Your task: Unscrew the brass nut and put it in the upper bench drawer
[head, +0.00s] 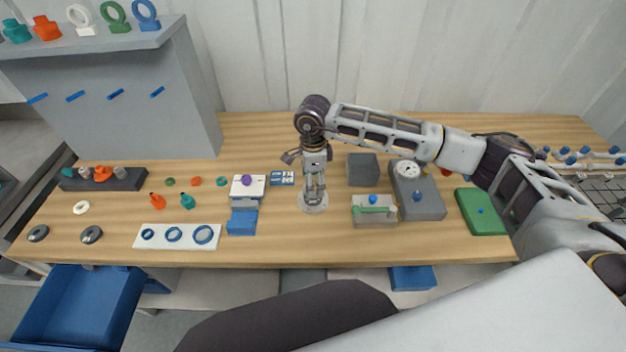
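My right gripper (315,190) points straight down over a pale round base (314,205) near the middle of the bench. Its fingers are around or right beside a small upright part on that base. They are too small here to tell whether they are closed on it. I cannot make out the brass nut; the fingers may hide it. A blue drawer (75,305) stands pulled out below the bench's left front, and its visible inside looks empty. I cannot tell whether it is the upper one. My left gripper is not in view.
Left of my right gripper stand a white box with a purple knob (247,185), a blue block (242,221) and a white plate of blue rings (177,236). Right of it are a green-handled fixture (374,214), a grey gauge box (417,195) and a green block (481,211).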

